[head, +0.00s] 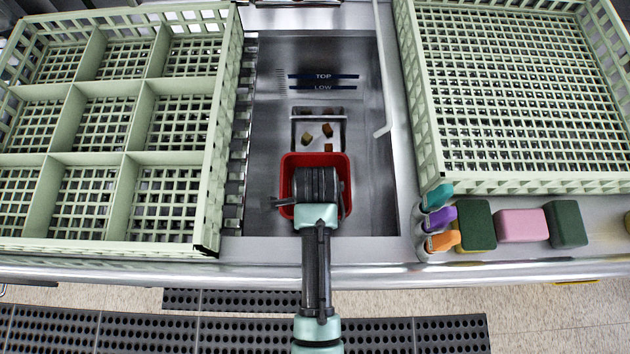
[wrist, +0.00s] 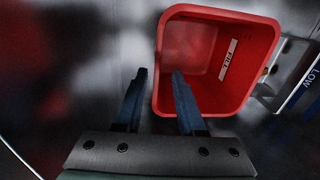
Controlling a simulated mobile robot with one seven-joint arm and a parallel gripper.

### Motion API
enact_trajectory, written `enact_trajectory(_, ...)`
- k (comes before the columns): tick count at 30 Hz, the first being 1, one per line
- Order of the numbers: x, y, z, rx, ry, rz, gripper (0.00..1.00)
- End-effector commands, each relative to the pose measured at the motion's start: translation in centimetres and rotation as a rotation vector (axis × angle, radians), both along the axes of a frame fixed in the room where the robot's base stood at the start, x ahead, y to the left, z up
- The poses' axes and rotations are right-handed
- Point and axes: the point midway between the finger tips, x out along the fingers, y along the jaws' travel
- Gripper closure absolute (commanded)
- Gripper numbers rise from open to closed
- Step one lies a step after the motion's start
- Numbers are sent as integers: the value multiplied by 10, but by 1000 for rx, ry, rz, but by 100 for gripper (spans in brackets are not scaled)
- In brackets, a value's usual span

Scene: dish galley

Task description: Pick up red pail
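The red pail (head: 320,159) stands in the metal sink basin, near its front edge. In the head view my gripper (head: 317,185) is over the pail and covers much of it. In the wrist view the pail (wrist: 248,38) is seen from above, with a white label on its inner wall. My gripper (wrist: 160,76) is open and empty there. One finger overlaps the pail's inside and the other is outside its wall, so the rim runs between them. I cannot tell whether either finger touches the wall.
The sink basin (head: 362,120) has a small strainer (head: 300,112) with several brown bits behind the pail. A divided green rack (head: 120,155) stands left, an open green rack (head: 430,120) right. Sponges (head: 520,225) and coloured clips (head: 440,218) lie at front right.

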Motion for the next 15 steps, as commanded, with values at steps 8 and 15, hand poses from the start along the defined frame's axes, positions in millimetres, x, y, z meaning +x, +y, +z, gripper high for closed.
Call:
enact_trajectory(8,1,-5,-39,0,2,2,61)
enact_trajectory(15,3,-5,-51,0,-1,1,61)
